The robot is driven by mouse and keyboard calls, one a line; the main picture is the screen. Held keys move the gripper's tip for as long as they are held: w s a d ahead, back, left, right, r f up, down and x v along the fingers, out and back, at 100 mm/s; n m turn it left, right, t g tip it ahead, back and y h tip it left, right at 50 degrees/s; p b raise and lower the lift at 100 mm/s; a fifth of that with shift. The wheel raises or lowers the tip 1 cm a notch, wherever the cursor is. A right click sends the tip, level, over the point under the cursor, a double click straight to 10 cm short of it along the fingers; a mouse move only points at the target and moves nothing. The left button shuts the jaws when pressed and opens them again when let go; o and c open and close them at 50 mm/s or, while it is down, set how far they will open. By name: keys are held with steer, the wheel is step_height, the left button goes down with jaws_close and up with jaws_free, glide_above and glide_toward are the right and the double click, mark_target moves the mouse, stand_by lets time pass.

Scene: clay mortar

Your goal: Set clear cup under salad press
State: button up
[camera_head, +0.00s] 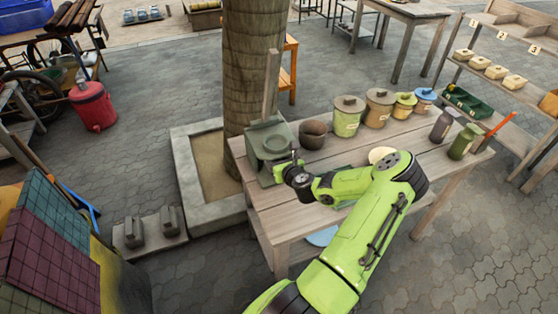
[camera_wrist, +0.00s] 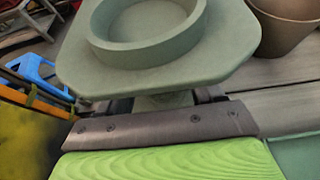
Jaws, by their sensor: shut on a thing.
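The salad press (camera_head: 268,139) is a grey-green stand with an upright lever, at the left end of the wooden table. Its plate with a raised round rim fills the top of the wrist view (camera_wrist: 145,52). My gripper (camera_head: 291,160) is low at the press's right front side. In the wrist view, its fingers (camera_wrist: 166,100) reach in under the plate's near edge, shut on a grey-green piece that is mostly hidden. I cannot tell whether this piece is the clear cup or part of the press. No clear cup can be made out elsewhere.
A brown pot (camera_head: 312,134) stands close to the press's right. Several lidded jars (camera_head: 347,116) line the table's back edge. A grey bottle (camera_head: 441,126) and a green canister (camera_head: 464,141) stand at the right end. A tree trunk (camera_head: 250,65) rises behind the press.

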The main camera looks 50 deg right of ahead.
steer(key=o, duration=1.1)
steer(key=shift+o, duration=0.2)
steer(key=shift+r, duration=0.25)
steer(key=p+v, duration=0.1)
steer(key=v, duration=1.1)
steer(key=w+a+r+n+g+y, duration=0.2)
steer(key=w+a+n+y, duration=0.2)
steer(key=a+n, duration=0.75)
steer(key=w+a+r+n+g+y, duration=0.3)
steer(key=a+n+y, duration=0.1)
steer(key=a+n, duration=0.75)
steer(key=s+a+r+n+g+h, duration=0.1)
steer(key=s+a+r+n, duration=1)
steer(key=n, duration=0.8)
steer(key=s+r, duration=0.3)
steer(key=r, duration=0.1)
steer(key=shift+s+a, duration=0.3)
steer(key=shift+s, duration=0.05)
